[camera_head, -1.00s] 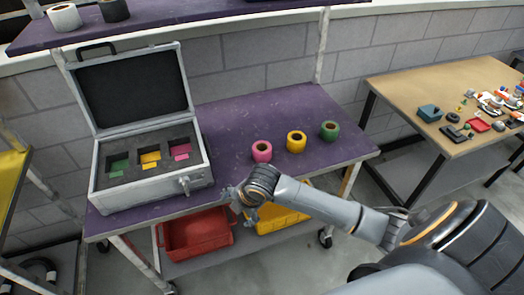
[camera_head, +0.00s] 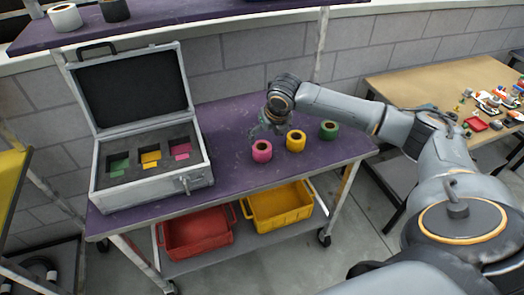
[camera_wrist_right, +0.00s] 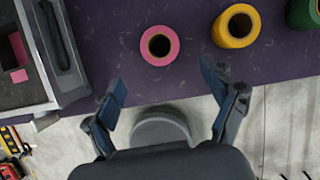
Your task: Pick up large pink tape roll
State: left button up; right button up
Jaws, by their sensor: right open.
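The pink tape roll (camera_head: 262,151) stands on the purple table top with its hole facing up, at the left end of a row of tape rolls. It also shows in the wrist view (camera_wrist_right: 160,46), beyond the fingertips. My right gripper (camera_head: 266,128) is in the air above the table and appears just above the pink roll in the head view. In the wrist view my right gripper (camera_wrist_right: 165,88) has its two fingers wide apart with nothing between them. My left gripper is not in view.
A yellow roll (camera_head: 295,141) and a green roll (camera_head: 329,130) stand right of the pink one. An open case (camera_head: 150,194) with foam slots takes the table's left side. A red bin (camera_head: 197,235) and a yellow bin (camera_head: 281,209) sit below.

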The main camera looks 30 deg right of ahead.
send_near(262, 147)
jog(key=f, duration=0.1)
jog(key=a+f, duration=0.1)
jog(key=shift+s+f, duration=0.1)
jog(key=shift+f, duration=0.15)
jog(key=shift+w+f+p, duration=0.2)
jog(key=shift+f+p, duration=0.2)
jog(key=shift+p, duration=0.15)
jog(key=p+x, duration=0.1)
jog(key=x, duration=0.3)
jog(key=shift+w+d+f, duration=0.1)
jog(key=shift+w+f, duration=0.05)
jog(key=shift+f, duration=0.05)
jog(key=c, duration=1.3)
